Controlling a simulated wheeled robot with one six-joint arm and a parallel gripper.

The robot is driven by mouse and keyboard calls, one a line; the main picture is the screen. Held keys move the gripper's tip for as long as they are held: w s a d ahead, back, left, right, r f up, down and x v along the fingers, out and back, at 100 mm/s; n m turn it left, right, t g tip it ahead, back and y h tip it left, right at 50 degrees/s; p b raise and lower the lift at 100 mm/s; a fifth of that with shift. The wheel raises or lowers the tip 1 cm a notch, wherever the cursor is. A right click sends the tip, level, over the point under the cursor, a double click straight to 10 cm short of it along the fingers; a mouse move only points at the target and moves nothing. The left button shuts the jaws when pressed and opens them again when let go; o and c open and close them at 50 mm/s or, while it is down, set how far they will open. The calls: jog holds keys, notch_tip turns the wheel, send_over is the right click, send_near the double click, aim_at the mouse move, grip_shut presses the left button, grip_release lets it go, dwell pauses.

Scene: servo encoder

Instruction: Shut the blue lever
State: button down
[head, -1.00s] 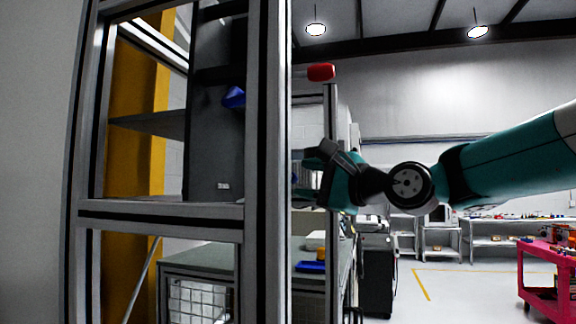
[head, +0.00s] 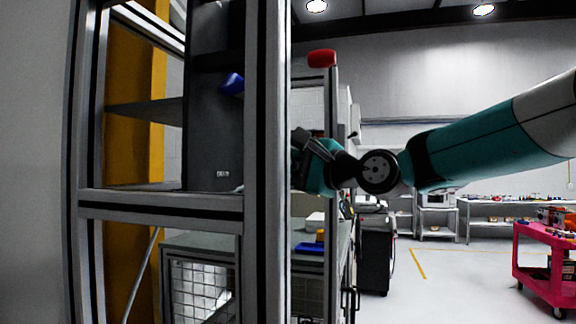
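The blue lever (head: 231,84) is in the upper left of the head view, on a tall dark grey cabinet (head: 213,135) behind an aluminium frame. Only part of the lever shows, beside the frame's upright post. My teal arm (head: 480,145) reaches in from the right. Its wrist is to the right of the post, lower than the lever. My gripper's end is hidden behind the post, so its fingers and its distance from the lever cannot be made out.
The aluminium frame's post (head: 265,150) stands between the camera and the gripper's end. A red-capped post (head: 322,58) rises close behind my wrist. A pink cart (head: 545,262) stands at the right. The floor (head: 450,285) between is clear.

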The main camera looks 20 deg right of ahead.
jog(key=shift+n+y+b, duration=0.3)
jog(key=shift+n+b, duration=0.4)
jog(key=shift+b, duration=0.5)
jog(key=shift+r+n+t+b, duration=0.3)
jog(key=shift+r+n+b, duration=0.05)
jog(key=shift+n+b, duration=0.35)
jog(key=shift+r, duration=0.2)
jog(key=c, duration=1)
grip_release()
jog(key=b+v, duration=0.7)
jog(key=v, duration=1)
jog(key=shift+d+f, duration=0.2)
jog(key=shift+d, duration=0.05)
